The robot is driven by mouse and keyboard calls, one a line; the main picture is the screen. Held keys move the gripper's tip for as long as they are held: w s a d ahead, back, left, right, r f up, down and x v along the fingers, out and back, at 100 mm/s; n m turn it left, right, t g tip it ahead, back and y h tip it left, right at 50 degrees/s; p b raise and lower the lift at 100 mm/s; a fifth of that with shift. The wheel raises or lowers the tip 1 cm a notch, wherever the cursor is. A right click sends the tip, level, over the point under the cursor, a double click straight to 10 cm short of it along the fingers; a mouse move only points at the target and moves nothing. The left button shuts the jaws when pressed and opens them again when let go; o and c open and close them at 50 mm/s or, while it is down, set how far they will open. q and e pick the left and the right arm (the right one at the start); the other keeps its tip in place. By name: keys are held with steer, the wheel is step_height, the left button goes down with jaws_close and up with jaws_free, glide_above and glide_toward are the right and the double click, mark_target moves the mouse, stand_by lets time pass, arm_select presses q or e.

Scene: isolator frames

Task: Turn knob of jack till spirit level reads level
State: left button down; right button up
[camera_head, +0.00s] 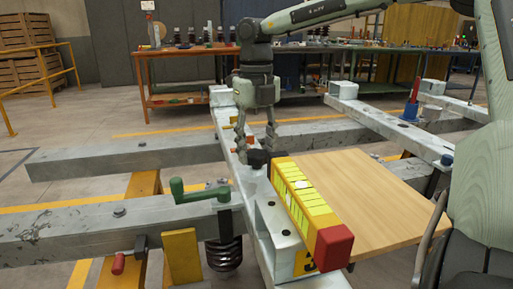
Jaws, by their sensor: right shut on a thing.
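The spirit level (310,212) is a long yellow bar with pale markings and a red end cap. It lies on the grey metal frame beside a wooden board, running from the centre toward the front right. Its bubble is too small to read. A dark knob (259,158), seemingly the jack's, is at the level's far end. My right gripper (256,152) points straight down with its fingers around this knob, shut on it. The fingers partly hide the knob, and the jack's body is not clearly visible. My left gripper is not in view.
A green crank handle (201,190) with a dark spring below stands on the frame at left. A wooden board (365,200) lies right of the level. Grey beams (130,152) cross the area. Workbenches with tools stand behind; open floor is at far left.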

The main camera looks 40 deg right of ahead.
mark_target(256, 152)
steer(key=shift+w+r, duration=0.15)
steer(key=shift+r, duration=0.1)
steer(key=o, duration=0.9)
steer(key=shift+o, duration=1.2)
steer(key=shift+f, duration=0.1)
step_height(256, 152, up, 12)
